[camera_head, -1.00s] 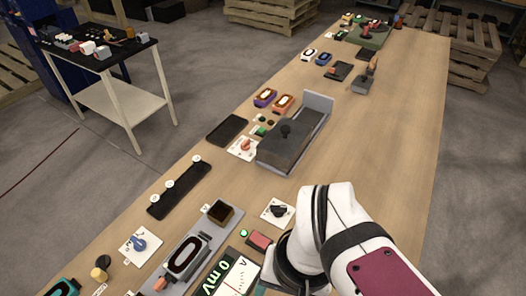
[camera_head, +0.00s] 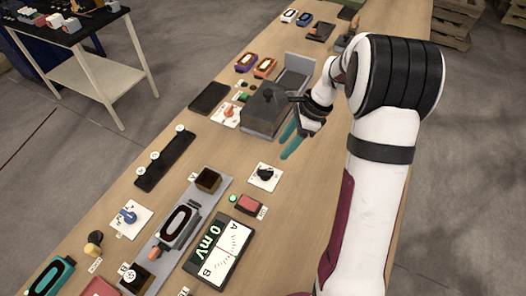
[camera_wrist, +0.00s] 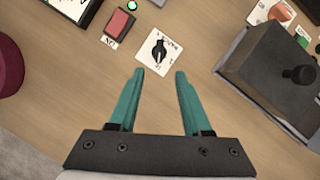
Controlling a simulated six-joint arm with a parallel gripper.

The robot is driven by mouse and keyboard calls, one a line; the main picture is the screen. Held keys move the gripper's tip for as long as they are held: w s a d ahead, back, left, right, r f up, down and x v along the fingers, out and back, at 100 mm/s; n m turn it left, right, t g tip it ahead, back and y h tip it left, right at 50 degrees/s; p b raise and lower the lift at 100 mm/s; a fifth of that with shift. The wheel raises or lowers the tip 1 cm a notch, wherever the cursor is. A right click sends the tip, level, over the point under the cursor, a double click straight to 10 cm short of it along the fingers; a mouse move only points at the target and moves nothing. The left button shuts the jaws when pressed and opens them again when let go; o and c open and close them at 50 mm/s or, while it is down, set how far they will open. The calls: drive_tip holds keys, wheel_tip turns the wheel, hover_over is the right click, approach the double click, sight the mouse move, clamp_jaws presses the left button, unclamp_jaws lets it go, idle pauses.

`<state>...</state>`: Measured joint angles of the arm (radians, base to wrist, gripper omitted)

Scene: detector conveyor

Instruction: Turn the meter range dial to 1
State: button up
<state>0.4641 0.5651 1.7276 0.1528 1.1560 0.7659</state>
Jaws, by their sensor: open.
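A black dial knob (camera_head: 265,173) sits on a small square white plate, right of the red button and near the meter. In the wrist view the black dial (camera_wrist: 158,50) lies just beyond my fingertips, roughly centred between them; its plate lettering is too small to read surely. The meter (camera_head: 219,252) shows a green "0 mV" and a white scale marked A and B. My gripper (camera_head: 285,147) has teal fingers, spread apart and empty, above the bench beyond the dial. In the wrist view my gripper (camera_wrist: 159,71) is apart from the dial.
A red button (camera_head: 249,204) stands left of the dial. A dark grey box with a knob (camera_head: 268,110) is close beside my gripper. A blue dial (camera_head: 128,215) and a red dial (camera_head: 230,112) sit on other white plates. Bare wood lies around the black dial.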

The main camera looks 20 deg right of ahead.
sight(266, 170)
drive_tip(key=x, duration=1.1)
drive_tip(key=shift+a+f, duration=0.15)
drive_tip(key=shift+f, duration=0.2)
clamp_jaws()
